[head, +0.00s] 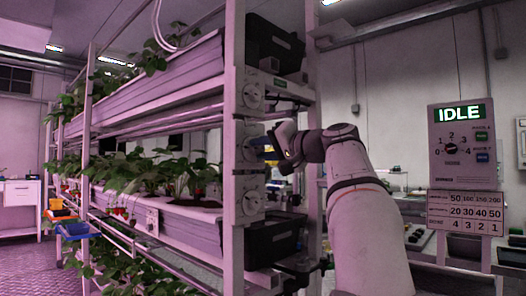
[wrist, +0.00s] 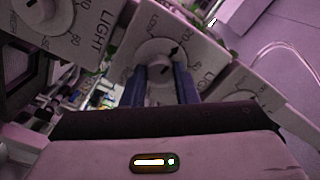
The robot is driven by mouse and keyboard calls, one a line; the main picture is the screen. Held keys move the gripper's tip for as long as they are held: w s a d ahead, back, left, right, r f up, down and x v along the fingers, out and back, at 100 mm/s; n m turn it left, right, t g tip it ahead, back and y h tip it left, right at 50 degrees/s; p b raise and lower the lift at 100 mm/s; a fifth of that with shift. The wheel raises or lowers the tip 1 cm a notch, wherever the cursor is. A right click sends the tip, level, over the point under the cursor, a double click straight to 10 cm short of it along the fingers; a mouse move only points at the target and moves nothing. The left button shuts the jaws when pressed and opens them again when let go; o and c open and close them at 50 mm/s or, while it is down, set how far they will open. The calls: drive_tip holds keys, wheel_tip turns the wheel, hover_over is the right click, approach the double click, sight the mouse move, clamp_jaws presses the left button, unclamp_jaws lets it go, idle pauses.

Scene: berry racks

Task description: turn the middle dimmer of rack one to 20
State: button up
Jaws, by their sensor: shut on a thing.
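The middle dimmer (head: 252,141) is a pale plate with a round knob on the upright post of the near rack. My gripper (head: 284,148) reaches it from the right. In the wrist view the dimmer's knob (wrist: 164,50) sits between the two blue fingers of my gripper (wrist: 164,82), which is shut on it. The fingers hide the lower part of the knob. A dark pointer mark on the knob points to the upper right, towards small print on the plate. I cannot read the exact setting.
The upper dimmer (head: 252,96) and lower dimmer (head: 251,201) share the post. Black bins (head: 274,242) sit beside it. A sign reading IDLE (head: 461,142) stands at the right. Planted troughs (head: 150,82) extend to the left.

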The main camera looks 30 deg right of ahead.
drive_tip(key=shift+f, duration=0.1)
drive_tip(key=o, duration=1)
drive_tip(key=shift+s, duration=0.1)
drive_tip(key=v, duration=0.7)
drive_tip(key=shift+s+p, duration=0.3)
drive_tip(key=shift+p, duration=0.15)
drive_tip(key=shift+w, duration=0.1)
